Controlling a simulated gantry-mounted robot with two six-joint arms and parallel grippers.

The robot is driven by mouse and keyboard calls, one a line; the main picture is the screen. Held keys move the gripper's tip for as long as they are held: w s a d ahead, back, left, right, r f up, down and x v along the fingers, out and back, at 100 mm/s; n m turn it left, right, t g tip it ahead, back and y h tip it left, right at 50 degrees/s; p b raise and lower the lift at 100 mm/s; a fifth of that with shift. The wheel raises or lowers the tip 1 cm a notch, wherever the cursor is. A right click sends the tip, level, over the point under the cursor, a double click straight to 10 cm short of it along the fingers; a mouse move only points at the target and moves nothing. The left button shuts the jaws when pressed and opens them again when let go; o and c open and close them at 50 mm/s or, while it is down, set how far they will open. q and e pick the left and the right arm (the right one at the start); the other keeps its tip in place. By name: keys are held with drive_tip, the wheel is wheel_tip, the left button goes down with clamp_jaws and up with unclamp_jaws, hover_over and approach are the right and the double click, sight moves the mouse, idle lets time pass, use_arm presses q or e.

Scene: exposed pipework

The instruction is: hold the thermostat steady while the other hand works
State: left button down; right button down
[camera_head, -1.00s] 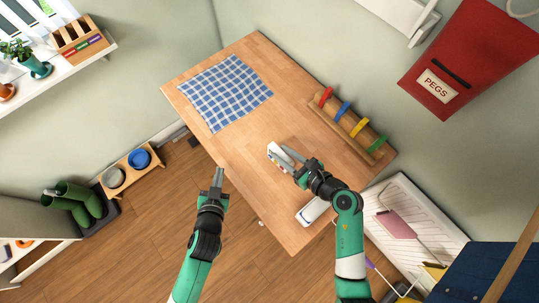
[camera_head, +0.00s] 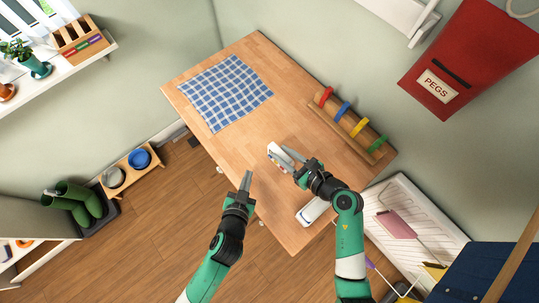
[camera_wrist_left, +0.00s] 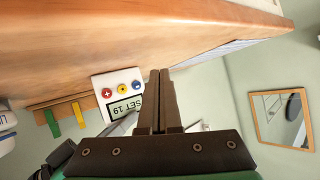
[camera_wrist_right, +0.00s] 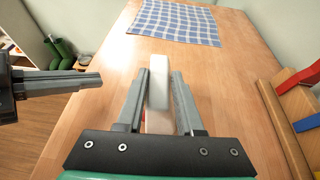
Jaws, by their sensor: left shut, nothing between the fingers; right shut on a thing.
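The thermostat (camera_head: 275,151) is a white box standing upright on the wooden table. In the left wrist view the thermostat (camera_wrist_left: 119,89) shows red, yellow and blue buttons and a display reading SET 19, upside down. My right gripper (camera_head: 286,158) is shut on it, a finger on each side; the right wrist view shows its narrow white top (camera_wrist_right: 158,72) between the fingers. My left gripper (camera_head: 248,175) is shut and empty, left of and below the thermostat in the head view, with a gap between them. Its closed fingers (camera_wrist_left: 161,73) show in the left wrist view.
A blue checked cloth (camera_head: 225,92) lies at the table's far end. A wooden rack (camera_head: 346,130) with red, blue, yellow and green pieces stands along the wall side. A white device (camera_head: 312,212) lies near the right arm. The table (camera_head: 195,92) is clear between cloth and thermostat.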

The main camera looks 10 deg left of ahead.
use_arm(q)
drive_tip(key=shift+w+d, duration=0.95)
drive_tip(key=shift+w, duration=0.2)
drive_tip(key=shift+w+d, duration=0.9)
drive_tip(key=shift+w, duration=0.2)
drive_tip(key=shift+w+d, duration=0.1)
drive_tip(key=shift+w+d, duration=0.15)
drive_tip(key=shift+w, duration=0.05)
idle(0.4)
drive_tip(key=shift+w+d, duration=0.25)
idle(0.6)
drive_tip(key=shift+s+a, duration=0.5)
drive_tip(key=shift+s, duration=0.1)
drive_tip(key=shift+s+a, duration=1.6)
drive_tip(key=shift+s, duration=0.3)
idle(1.4)
